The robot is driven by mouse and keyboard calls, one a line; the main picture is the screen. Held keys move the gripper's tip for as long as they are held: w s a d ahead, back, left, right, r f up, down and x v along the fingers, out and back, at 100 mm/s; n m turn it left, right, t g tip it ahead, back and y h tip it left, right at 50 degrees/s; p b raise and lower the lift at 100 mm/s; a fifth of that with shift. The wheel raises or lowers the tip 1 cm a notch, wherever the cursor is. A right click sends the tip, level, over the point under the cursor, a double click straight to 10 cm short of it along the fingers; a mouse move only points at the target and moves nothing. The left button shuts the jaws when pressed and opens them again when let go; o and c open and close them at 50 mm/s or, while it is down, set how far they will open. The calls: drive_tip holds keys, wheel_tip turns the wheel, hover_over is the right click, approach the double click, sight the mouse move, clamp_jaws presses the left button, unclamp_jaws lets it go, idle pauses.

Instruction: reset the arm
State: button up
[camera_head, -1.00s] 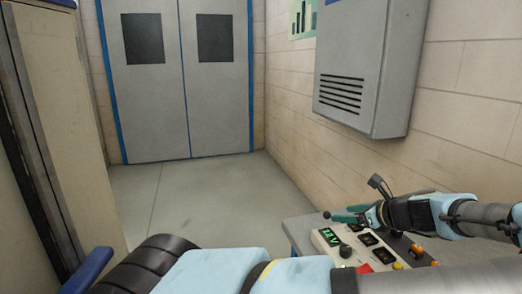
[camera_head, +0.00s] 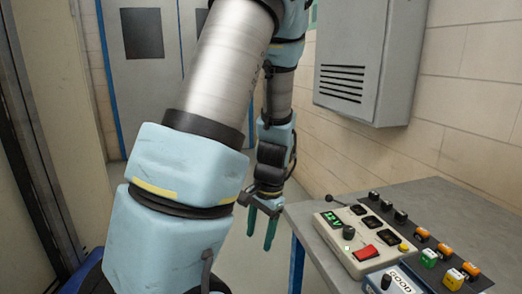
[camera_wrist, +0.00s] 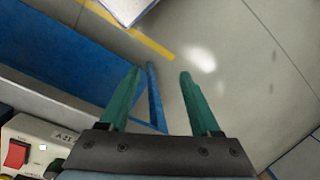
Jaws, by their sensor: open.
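My gripper (camera_head: 262,228) hangs downward from my raised arm, left of the workbench. Its two green fingers are apart with nothing between them. In the wrist view the open fingers (camera_wrist: 161,90) are above the grey floor and a blue bench leg. My arm rises in front of the double doors and hides part of them.
The grey workbench (camera_head: 450,205) at the right carries a control box (camera_head: 350,262) with a green display and red switch, several small coloured blocks, and a box marked GOOD (camera_head: 392,282). A grey cabinet (camera_head: 370,60) hangs on the wall. A tall cabinet edge stands at the left.

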drive_tip(key=s+a+r+n+t+h+b, duration=0.1)
drive_tip(key=s+a+r+n+h+b, duration=0.1)
drive_tip(key=a+r+n, duration=0.3)
drive_tip(key=s+a+n, duration=0.1)
drive_tip(key=n, duration=0.1)
drive_tip(key=shift+s+a+n+t, duration=0.15)
drive_tip(key=shift+n+t, duration=0.15)
drive_tip(key=shift+n, duration=0.1)
idle(1.3)
